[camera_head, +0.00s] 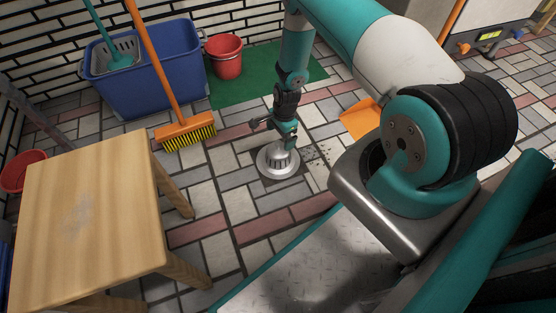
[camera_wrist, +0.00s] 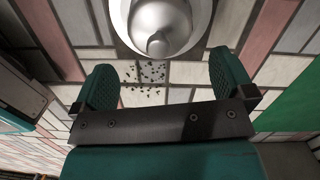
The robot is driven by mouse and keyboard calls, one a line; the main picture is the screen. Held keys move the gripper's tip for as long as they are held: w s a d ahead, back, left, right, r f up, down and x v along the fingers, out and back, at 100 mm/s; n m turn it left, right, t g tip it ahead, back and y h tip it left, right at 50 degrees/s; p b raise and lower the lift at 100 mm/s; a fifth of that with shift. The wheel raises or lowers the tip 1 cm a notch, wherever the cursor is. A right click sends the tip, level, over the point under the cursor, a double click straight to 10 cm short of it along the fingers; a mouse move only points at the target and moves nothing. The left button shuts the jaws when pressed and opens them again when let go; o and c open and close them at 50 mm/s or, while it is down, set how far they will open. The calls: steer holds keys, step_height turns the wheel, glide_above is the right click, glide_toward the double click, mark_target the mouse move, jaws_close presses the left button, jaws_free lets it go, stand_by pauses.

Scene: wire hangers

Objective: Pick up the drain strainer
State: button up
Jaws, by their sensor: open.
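The strainer lies beyond the fingers in that view. I cannot tell whether they touch it.
Dark crumbs (camera_head: 318,155) lie beside the strainer. A wooden stool (camera_head: 90,210) stands at the left. A broom (camera_head: 185,130), a blue bucket (camera_head: 160,75) and a red bucket (camera_head: 225,58) are behind. An orange dustpan (camera_head: 358,120) lies near my arm.

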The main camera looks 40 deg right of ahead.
mark_target(278, 148)
steer(key=f+b, duration=0.1)
steer(key=f, duration=0.1)
steer(key=f+b, duration=0.1)
steer(key=f, duration=0.1)
steer(key=a+f+b, duration=0.1)
steer(key=f+b, duration=0.1)
steer(key=shift+f, duration=0.35)
steer(key=shift+r, duration=0.15)
steer(key=c, duration=1)
